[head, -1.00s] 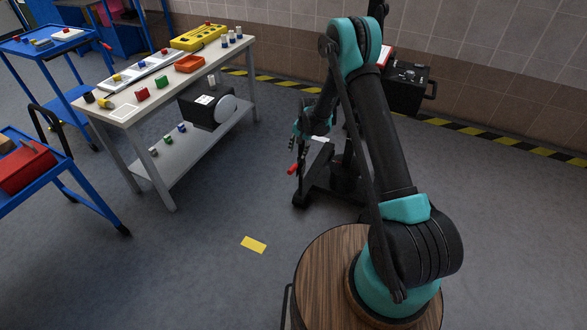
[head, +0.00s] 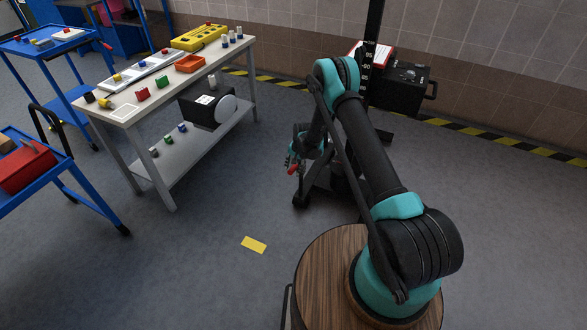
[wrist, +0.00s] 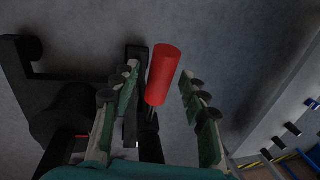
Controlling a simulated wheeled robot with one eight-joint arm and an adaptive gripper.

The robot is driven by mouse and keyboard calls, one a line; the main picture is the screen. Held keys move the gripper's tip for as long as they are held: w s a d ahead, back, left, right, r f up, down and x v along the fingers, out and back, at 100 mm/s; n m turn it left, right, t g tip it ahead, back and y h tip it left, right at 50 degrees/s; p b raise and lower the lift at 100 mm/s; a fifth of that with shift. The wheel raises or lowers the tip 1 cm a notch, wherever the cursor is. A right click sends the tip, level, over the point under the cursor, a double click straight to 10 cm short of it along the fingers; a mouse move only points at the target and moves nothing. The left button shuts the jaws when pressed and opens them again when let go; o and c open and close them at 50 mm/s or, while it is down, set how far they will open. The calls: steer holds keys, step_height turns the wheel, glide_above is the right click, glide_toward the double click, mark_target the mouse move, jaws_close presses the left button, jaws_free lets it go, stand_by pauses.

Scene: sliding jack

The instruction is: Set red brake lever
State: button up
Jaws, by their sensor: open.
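The red brake lever (wrist: 164,72) shows in the wrist view as a red cylindrical handle on a thin dark rod. In the head view its red handle (head: 293,169) shows low on the black jack stand, beside my gripper. My gripper (wrist: 158,88) is open, with a finger on each side of the red handle. There is a visible gap on the right; on the left the finger looks close to it, and I cannot tell whether they touch. In the head view my gripper (head: 292,160) is small and partly hidden by my arm.
The black jack stand (head: 370,60) has a tall post with a scale, and its base (head: 318,196) is on the floor. A workbench (head: 120,112) stands left.

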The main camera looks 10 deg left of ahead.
jaws_close()
stand_by(0.4)
steer(key=shift+w+d+r+g, duration=0.15)
steer(key=shift+w+r+g, duration=0.1)
steer(key=shift+r+g, duration=0.25)
steer(key=shift+w+r+g+y, duration=0.3)
steer(key=shift+r+g+y, duration=0.2)
steer(key=shift+r+g, duration=0.35)
steer(key=shift+f, duration=0.1)
jaws_free()
